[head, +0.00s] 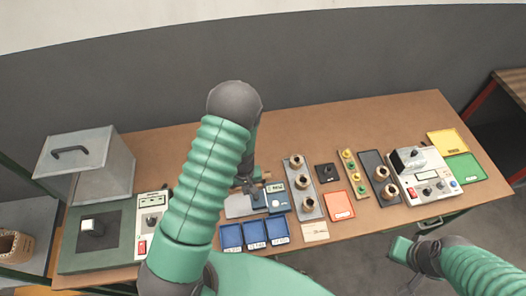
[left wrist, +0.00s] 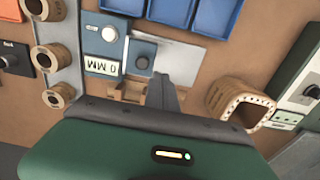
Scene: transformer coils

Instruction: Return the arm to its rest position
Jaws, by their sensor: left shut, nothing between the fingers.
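My left gripper (head: 250,182) hangs over the wooden bench, close to the grey-blue measuring device (head: 272,200) with a small display. My left arm rises across the middle of the head view and hides part of the bench. In the left wrist view the dark fingers (left wrist: 163,92) are shut with nothing between them, and a tan piece (left wrist: 130,90) shows beside them at the device (left wrist: 104,45). My right gripper (head: 402,250) is low at the right, off the bench's front edge; its fingers cannot be made out.
A square tan coil (left wrist: 240,102) stands on the bench right of the fingers in the wrist view. Blue trays (head: 254,233), a grey plate with round coils (head: 303,188), an orange tray (head: 338,205) and a control box (head: 424,178) crowd the bench. A metal box (head: 90,165) stands at left.

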